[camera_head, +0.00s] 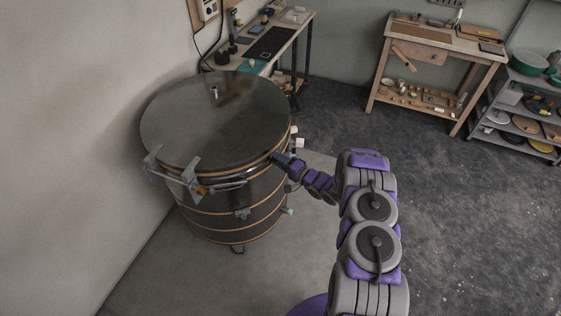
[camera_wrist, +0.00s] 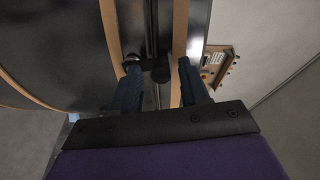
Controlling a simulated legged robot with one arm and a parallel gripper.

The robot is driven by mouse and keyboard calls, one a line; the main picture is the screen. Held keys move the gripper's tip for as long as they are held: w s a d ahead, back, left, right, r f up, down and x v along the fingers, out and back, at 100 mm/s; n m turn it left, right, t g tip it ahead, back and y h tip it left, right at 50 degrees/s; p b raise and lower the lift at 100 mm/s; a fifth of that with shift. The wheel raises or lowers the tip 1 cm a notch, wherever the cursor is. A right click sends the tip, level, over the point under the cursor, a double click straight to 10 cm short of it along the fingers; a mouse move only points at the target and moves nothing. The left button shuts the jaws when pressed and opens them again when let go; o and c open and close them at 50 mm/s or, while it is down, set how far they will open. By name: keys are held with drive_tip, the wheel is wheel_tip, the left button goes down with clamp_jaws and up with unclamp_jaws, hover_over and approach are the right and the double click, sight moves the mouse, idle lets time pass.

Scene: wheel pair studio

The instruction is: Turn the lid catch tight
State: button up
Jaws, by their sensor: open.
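A large round dark kiln with copper-coloured bands (camera_head: 220,212) stands left of centre, its flat grey lid (camera_head: 190,120) lying closed on top. My gripper (camera_head: 277,157) reaches the right front of its rim, just below the lid edge. In the wrist view my gripper (camera_wrist: 158,68) is open, its two blue fingers either side of a dark catch (camera_wrist: 160,74) with a rod and rounded end, lying between two copper-coloured bands. The left finger is very close to the rounded end; I cannot tell if they touch. In the head view the catch is largely hidden by my gripper.
A metal hinge bracket with a bar (camera_head: 190,180) sticks out at the kiln's left front. A narrow workbench (camera_head: 270,42) stands behind it. A wooden table (camera_head: 440,45) and loaded shelves (camera_head: 520,120) stand at the right. The dark floor (camera_head: 460,220) at right is clear.

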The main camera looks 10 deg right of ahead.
drive_tip(key=p+v, duration=0.1)
drive_tip(key=v, duration=1.6)
drive_tip(key=shift+d+p, duration=0.2)
drive_tip(key=shift+p, duration=0.15)
drive_tip(key=shift+s+f, duration=0.1)
